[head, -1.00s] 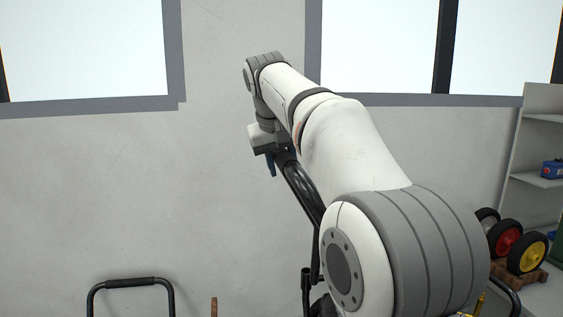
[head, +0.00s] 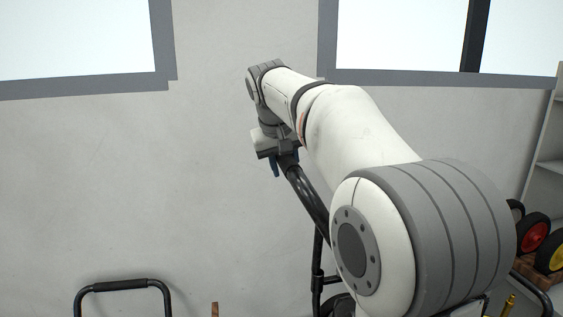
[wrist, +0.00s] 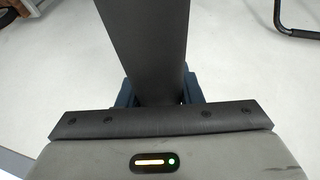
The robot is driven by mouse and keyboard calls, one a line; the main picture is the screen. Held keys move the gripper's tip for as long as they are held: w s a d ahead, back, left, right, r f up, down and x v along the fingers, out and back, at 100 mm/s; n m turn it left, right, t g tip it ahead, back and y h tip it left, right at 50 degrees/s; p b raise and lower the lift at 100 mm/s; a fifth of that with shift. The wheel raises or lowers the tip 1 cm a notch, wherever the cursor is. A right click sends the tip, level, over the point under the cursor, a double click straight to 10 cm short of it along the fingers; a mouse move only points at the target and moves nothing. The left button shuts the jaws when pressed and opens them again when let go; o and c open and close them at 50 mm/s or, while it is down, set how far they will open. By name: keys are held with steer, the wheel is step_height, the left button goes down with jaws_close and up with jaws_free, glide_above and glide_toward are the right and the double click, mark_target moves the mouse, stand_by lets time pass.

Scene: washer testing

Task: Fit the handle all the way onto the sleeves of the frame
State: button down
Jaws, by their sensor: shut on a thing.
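My gripper (head: 282,163) is shut on the black tubular handle (head: 307,198), gripping it near its upper end. In the wrist view the blue fingers of my gripper (wrist: 157,92) press on both sides of the handle (wrist: 147,45), which runs away from the gripper. In the head view the handle slopes down to the right and passes behind my arm. A black upright tube (head: 318,258) with a thicker collar, likely part of the frame, stands below it. My arm hides much of the frame, and I cannot tell whether the handle's ends are in the sleeves.
Another black bar handle (head: 125,285) stands at the lower left. Wheels with red and yellow hubs (head: 536,238) rest on a wooden stand at the right, by a shelf (head: 550,170). The wall (head: 110,180) is behind; the floor in the wrist view (wrist: 235,55) looks mostly clear.

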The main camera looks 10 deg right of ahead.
step_height(320, 180, down, 7)
steer(key=b, duration=0.5)
steer(key=shift+a+r+b, duration=0.15)
steer(key=shift+r+b, duration=0.05)
steer(key=shift+b, duration=0.1)
stand_by(1.0)
steer(key=shift+s, duration=0.1)
steer(key=c, duration=1)
jaws_free()
steer(key=shift+f, duration=0.1)
steer(key=shift+o, duration=0.4)
steer(key=shift+f, duration=0.15)
steer(key=v, duration=0.8)
